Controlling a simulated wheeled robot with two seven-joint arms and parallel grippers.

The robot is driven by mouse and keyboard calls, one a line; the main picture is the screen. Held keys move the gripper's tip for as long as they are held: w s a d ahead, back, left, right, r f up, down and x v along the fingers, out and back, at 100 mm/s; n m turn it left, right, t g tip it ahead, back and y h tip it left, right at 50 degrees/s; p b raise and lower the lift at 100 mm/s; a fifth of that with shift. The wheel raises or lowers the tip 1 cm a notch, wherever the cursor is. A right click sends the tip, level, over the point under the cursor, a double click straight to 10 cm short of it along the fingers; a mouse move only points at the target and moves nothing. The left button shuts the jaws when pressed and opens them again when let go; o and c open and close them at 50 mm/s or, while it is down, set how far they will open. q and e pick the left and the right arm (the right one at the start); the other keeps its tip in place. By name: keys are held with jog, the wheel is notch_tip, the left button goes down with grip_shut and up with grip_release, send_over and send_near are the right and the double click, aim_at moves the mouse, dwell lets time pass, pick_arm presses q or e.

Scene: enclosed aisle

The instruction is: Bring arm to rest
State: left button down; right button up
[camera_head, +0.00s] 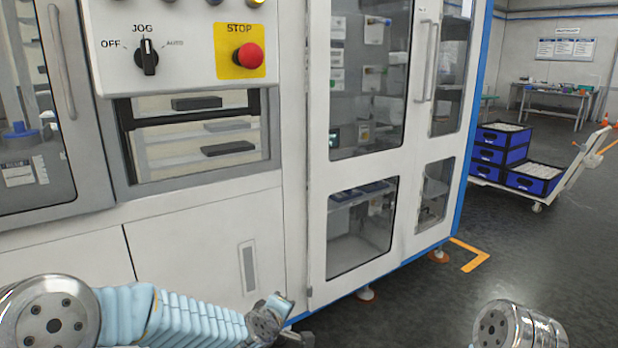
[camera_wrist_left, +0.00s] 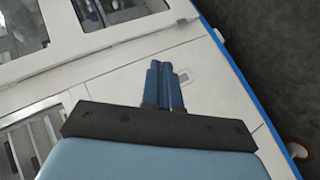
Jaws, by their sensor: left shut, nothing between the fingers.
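My left arm comes in from the lower left in the head view, in a light blue sleeve. Its gripper (camera_head: 300,338) is low at the bottom edge, in front of the white machine's lower panels. In the left wrist view the left gripper (camera_wrist_left: 162,68) shows its two blue fingers side by side, shut with nothing between them. The white machine (camera_head: 200,235) fills the left and middle of the head view. Of my right arm only a metal joint shows at the bottom right; its gripper is out of view.
The control panel (camera_head: 190,45) has a mode knob (camera_head: 147,57) and a red stop button (camera_head: 248,56). A glass door (camera_head: 368,80) is shut. A cart with blue crates (camera_head: 500,155) stands at the right. Dark floor (camera_head: 540,250) is open on the right, with an orange corner mark (camera_head: 474,256).

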pick_arm(q)
jog(key=s+a+f+m+g, duration=0.1)
jog(key=s+f+m+g, duration=0.1)
jog(key=s+f, duration=0.35)
jog(key=s+a+f+m+g, duration=0.1)
jog(key=s+f+g, duration=0.1)
jog(key=f, duration=0.7)
jog(key=s+a+f+m+g, duration=0.1)
jog(key=s+f+m+g, duration=0.2)
jog(key=s+f, duration=0.5)
jog(key=s+a+f+m+g, duration=0.2)
jog(key=s+f, duration=0.6)
jog(key=s, duration=0.7)
jog(key=shift+m+g+h, duration=0.4)
jog(key=shift+m+g, duration=0.2)
jog(key=shift+g, duration=0.5)
